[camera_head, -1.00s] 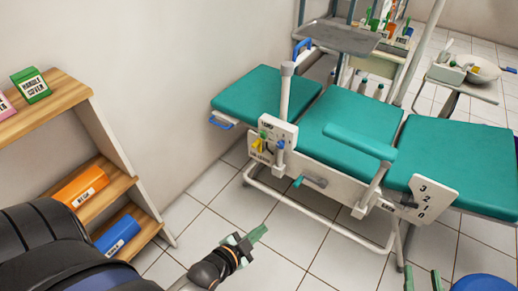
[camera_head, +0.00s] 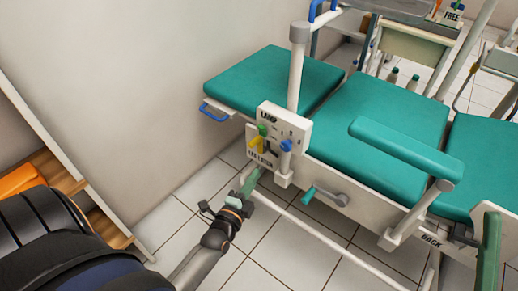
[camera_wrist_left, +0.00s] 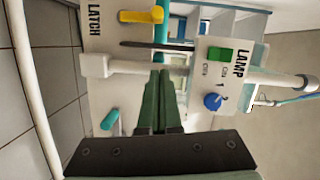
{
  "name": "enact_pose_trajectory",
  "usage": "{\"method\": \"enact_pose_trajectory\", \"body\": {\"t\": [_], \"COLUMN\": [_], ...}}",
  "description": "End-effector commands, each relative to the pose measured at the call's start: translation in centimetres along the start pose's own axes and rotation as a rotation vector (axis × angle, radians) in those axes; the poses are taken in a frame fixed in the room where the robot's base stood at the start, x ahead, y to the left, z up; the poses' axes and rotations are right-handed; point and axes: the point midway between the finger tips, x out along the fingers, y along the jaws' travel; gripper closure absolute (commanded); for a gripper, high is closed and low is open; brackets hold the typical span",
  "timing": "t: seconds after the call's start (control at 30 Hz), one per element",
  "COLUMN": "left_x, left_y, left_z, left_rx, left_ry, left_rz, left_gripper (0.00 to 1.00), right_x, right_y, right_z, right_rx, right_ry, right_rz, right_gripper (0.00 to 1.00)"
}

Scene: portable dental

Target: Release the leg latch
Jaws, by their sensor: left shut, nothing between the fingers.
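The leg latch is a yellow lever (camera_head: 256,146) on the white side panel (camera_head: 272,116) of the teal dental chair, above a label ending in LATCH. In the left wrist view the yellow lever (camera_wrist_left: 140,16) is at the top, beside the word LATCH. My left gripper (camera_head: 248,182) is just below the panel in the head view, apart from the lever. Its green fingers (camera_wrist_left: 158,98) are shut together and empty, pointing toward the panel. A green finger of what looks like my right gripper (camera_head: 490,250) shows at the lower right; its jaw gap cannot be seen.
A blue knob (camera_head: 286,145) and green switch (camera_head: 262,130) sit close to the lever. A white post (camera_head: 296,75) rises behind the panel. A white base rail (camera_head: 300,222) runs beneath the chair. A teal-tipped crank (camera_head: 322,195) sticks out to the right. Wooden shelf stands left.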

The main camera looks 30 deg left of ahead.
Motion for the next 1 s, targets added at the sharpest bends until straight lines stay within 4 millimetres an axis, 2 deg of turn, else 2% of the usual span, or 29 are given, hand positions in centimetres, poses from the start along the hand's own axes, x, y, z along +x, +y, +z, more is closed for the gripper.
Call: {"method": "enact_pose_trajectory", "body": {"t": [0.47, 0.67, 1.0], "left_x": [0.5, 3.3, 10.1], "left_y": [0.1, 0.2, 0.3], "left_z": [0.1, 0.1, 0.2], "left_rx": [0.008, 0.007, 0.007], "left_ry": [-0.002, -0.002, -0.002], "left_rz": [-0.005, -0.008, -0.006], "left_gripper": [1.00, 1.00, 1.00], "right_x": [-0.2, -1.0, -2.9], "right_y": [-0.1, -0.6, -1.7], "right_z": [0.0, 0.8, 2.9], "right_rx": [0.000, 0.014, 0.047], "right_ry": [0.008, 0.005, -0.010], "right_rz": [-0.001, -0.003, -0.008], "right_gripper": [0.50, 0.50, 0.50]}}
